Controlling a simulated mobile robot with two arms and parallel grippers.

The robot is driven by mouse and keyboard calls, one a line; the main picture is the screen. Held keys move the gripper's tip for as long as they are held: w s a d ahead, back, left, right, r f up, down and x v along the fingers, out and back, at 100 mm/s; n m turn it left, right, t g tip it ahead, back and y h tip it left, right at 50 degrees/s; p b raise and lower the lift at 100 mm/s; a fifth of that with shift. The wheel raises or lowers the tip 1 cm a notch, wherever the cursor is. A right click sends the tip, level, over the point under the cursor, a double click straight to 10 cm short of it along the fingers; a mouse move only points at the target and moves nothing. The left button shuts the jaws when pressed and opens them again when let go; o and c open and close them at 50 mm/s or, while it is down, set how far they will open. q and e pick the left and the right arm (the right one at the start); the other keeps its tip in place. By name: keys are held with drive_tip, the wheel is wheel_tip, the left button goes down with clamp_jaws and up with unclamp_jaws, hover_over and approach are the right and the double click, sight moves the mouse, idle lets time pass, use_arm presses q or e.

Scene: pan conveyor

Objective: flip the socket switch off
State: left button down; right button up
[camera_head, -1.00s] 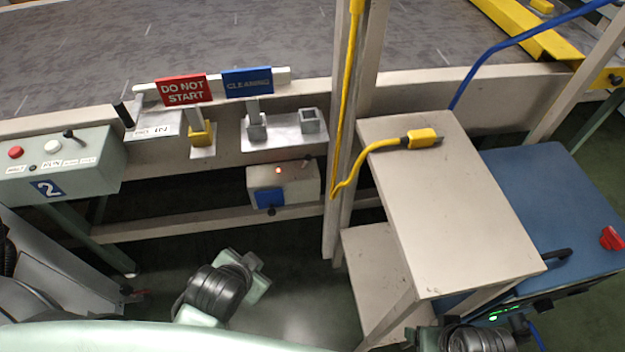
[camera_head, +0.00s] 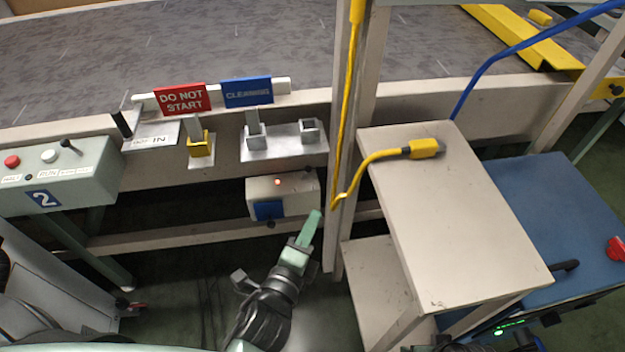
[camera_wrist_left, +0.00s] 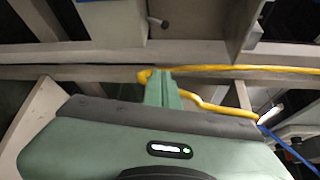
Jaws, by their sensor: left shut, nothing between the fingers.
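In the left wrist view the shut fingers (camera_wrist_left: 162,88) point at the beige rail, with a pale box (camera_wrist_left: 110,18) above.
A beige upright post (camera_head: 353,130) with a yellow cable stands right of the box. A beige stepped stand (camera_head: 455,220) carries the yellow plug (camera_head: 424,148). Red and blue signs (camera_head: 182,97) stand above. A control box marked 2 (camera_head: 75,175) is at left.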

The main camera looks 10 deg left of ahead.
sight(312, 190)
use_arm(q)
drive_tip(key=shift+w, duration=0.1)
drive_tip(key=w, duration=0.3)
drive_tip(key=w+a, duration=0.1)
drive_tip(key=w, duration=0.3)
drive_tip(key=w+b, duration=0.1)
drive_tip(key=w, duration=0.2)
drive_tip(key=shift+w+a+f, duration=0.15)
drive_tip(key=shift+w+f, duration=0.2)
drive_tip(key=shift+w, duration=0.05)
drive_tip(key=shift+w+a+r, duration=0.1)
drive_tip(key=shift+w+a, duration=0.1)
drive_tip(key=shift+a, duration=0.4)
use_arm(e)
drive_tip(key=shift+w+v, duration=0.1)
drive_tip(key=shift+v, duration=0.65)
drive_tip(key=shift+w+v, duration=0.15)
drive_tip(key=shift+v, duration=0.65)
drive_tip(key=shift+s, duration=0.1)
